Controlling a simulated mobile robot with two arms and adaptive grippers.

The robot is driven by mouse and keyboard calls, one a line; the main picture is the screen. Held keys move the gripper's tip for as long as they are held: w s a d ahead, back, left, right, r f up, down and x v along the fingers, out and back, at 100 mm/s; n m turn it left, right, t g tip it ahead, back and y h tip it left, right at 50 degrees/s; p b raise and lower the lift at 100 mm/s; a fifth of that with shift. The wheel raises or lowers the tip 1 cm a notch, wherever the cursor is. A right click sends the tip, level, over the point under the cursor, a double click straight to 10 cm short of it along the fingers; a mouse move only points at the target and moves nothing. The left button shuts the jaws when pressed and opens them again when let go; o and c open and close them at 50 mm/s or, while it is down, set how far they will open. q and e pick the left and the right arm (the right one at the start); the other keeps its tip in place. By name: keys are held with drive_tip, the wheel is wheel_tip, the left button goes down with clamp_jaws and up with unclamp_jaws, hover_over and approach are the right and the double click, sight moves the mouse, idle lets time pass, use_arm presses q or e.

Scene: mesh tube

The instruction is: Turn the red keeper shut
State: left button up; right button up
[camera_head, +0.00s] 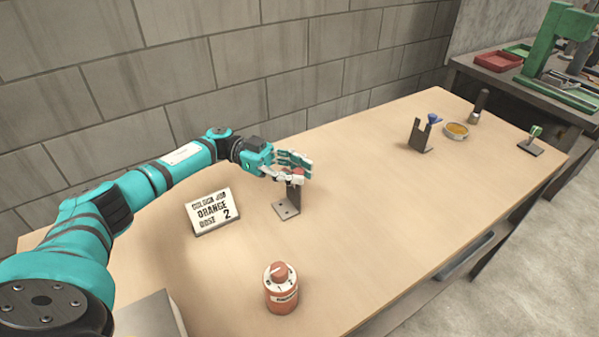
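My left gripper (296,167) reaches in from the left, at the top of a small dark metal bracket (286,209) on the table. A bit of red (297,171), which looks like the red keeper, shows between its two fingers. The fingers stand apart, but I cannot tell whether they press on the red part. They hide most of it, so its turn angle cannot be read. The bracket stands upright on a flat base plate. My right gripper is out of view.
A sign reading ORANGE 2 (212,212) stands left of the bracket. An orange dial container (281,288) stands in front. Another bracket with a blue part (420,136), an amber dish (457,131) and a green-topped stand (531,142) are far right. The middle right table is clear.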

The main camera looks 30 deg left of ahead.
use_arm(q)
drive_tip(key=o, duration=0.4)
drive_tip(key=shift+a, duration=0.1)
drive_tip(key=shift+c, duration=0.2)
drive_tip(key=a, duration=1.1)
drive_tip(key=shift+w+a, duration=0.15)
drive_tip(key=shift+a, duration=0.2)
